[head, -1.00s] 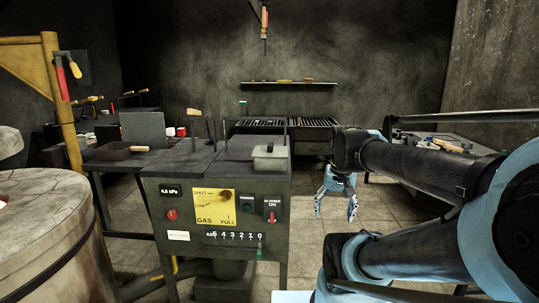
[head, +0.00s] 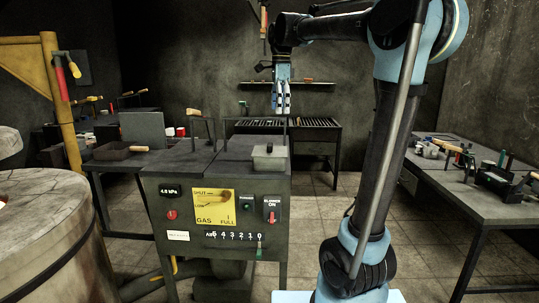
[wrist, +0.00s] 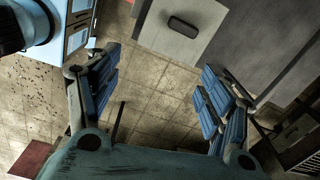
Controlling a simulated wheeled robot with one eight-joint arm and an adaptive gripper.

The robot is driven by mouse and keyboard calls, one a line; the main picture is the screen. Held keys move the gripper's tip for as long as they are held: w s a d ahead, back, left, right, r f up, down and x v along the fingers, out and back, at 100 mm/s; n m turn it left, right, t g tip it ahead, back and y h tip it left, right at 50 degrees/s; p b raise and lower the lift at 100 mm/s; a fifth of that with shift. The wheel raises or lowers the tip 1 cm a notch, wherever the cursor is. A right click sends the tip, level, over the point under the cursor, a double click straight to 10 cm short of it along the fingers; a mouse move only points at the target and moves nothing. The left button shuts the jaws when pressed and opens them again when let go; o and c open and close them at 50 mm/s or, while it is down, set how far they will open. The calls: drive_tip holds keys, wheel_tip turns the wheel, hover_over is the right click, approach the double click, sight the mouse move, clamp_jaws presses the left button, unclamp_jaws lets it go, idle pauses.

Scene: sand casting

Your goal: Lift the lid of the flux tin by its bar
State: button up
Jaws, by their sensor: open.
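The flux tin (head: 269,163) is a small grey box with a pale lid (head: 262,153) and a dark bar (head: 269,148) on top. It stands upright on the right end of the control cabinet's top. In the wrist view the lid (wrist: 205,42) and its dark bar (wrist: 183,26) show at the top, beyond the fingertips. My gripper (head: 281,110) points down, well above the tin in the head view. In the wrist view my gripper (wrist: 158,65) is open, its blue fingers wide apart with only floor between them. Nothing is held, and the lid sits on the tin.
Upright rods and a wooden-handled tool (head: 195,115) stand left of the tin. A workbench with tools (head: 450,180) is at the right. Tiled floor (head: 315,200) is clear right of the cabinet.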

drive_tip(key=w+a+r+m, duration=0.2)
drive_tip(key=w+a, duration=0.1)
drive_tip(key=a, duration=0.1)
hover_over(270, 144)
drive_tip(key=f, duration=1.1)
drive_tip(key=shift+s+a+f, duration=0.1)
drive_tip(key=shift+s+f, duration=0.25)
drive_tip(key=f, duration=0.3)
drive_tip(key=shift+w+f, duration=0.35)
drive_tip(key=shift+f, duration=0.7)
drive_tip(key=c, duration=1.2)
